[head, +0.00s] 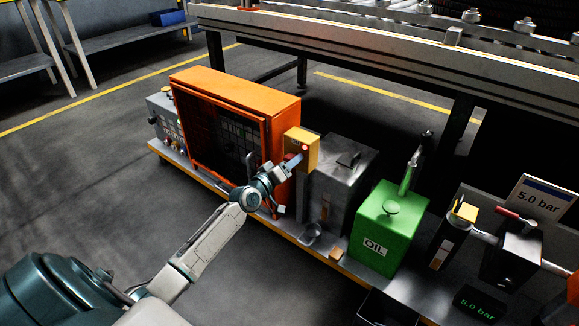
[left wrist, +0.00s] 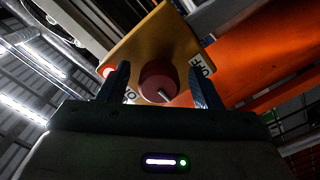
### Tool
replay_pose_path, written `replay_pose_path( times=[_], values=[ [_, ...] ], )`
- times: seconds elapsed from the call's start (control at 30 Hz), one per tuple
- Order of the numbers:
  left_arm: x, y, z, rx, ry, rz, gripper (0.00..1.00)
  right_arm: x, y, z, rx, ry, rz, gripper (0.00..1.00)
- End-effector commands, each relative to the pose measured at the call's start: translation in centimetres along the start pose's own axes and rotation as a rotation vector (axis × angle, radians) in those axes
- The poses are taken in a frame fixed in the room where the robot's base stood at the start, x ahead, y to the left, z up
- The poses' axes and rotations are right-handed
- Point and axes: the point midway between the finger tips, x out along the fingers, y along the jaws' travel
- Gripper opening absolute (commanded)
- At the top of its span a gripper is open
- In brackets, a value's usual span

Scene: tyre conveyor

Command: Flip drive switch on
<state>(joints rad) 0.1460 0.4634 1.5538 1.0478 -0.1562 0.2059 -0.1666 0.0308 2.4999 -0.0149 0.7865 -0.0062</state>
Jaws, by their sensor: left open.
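The drive switch is a yellow box (head: 301,152) at the right end of the orange cabinet, with a small glowing red spot on its face. In the left wrist view the yellow box (left wrist: 150,42) carries a round dark red knob (left wrist: 158,76) with a pale mark. An OFF label (left wrist: 202,66) is at the right, and a partly hidden label, seemingly ON, is at the left. My left gripper (head: 292,162) is open at the box face. In the wrist view its fingers (left wrist: 160,88) stand on either side of the knob; contact cannot be told. My right gripper is out of view.
The orange cabinet (head: 236,88) stands left of the switch. A grey tank (head: 340,180) and a green oil can (head: 388,222) stand to the right on the same low platform. The conveyor frame (head: 390,50) runs overhead behind.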

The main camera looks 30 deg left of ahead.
Motion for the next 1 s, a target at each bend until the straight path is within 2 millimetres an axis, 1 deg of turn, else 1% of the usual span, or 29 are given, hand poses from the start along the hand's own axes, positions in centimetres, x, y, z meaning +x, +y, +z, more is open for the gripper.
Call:
replay_pose_path(
  times=[0.1, 0.33, 0.47, 0.5, 0.57, 0.83, 1.0],
  values=[
    [0.34, -0.03, 0.04, -0.001, -0.001, 0.0, 0.59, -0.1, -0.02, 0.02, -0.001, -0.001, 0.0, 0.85],
    [0.36, 0.0, 0.01, 0.0, 0.0, 0.0, 0.59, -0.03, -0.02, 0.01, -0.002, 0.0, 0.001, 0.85],
    [0.35, 0.0, 0.0, 0.0, 0.0, 0.0, 0.33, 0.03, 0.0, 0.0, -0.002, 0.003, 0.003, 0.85],
    [0.34, 0.0, 0.0, 0.0, 0.0, 0.0, 0.25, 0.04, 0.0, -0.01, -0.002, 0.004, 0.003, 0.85],
    [0.34, -0.01, 0.0, 0.0, 0.0, 0.0, 0.14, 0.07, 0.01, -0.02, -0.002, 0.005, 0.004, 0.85],
    [0.33, -0.08, 0.05, 0.022, 0.0, 0.0, 0.14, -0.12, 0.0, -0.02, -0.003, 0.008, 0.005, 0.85],
    [0.33, -0.17, 0.09, 0.091, 0.001, 0.001, 0.14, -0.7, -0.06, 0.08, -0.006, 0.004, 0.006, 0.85]
  ],
)
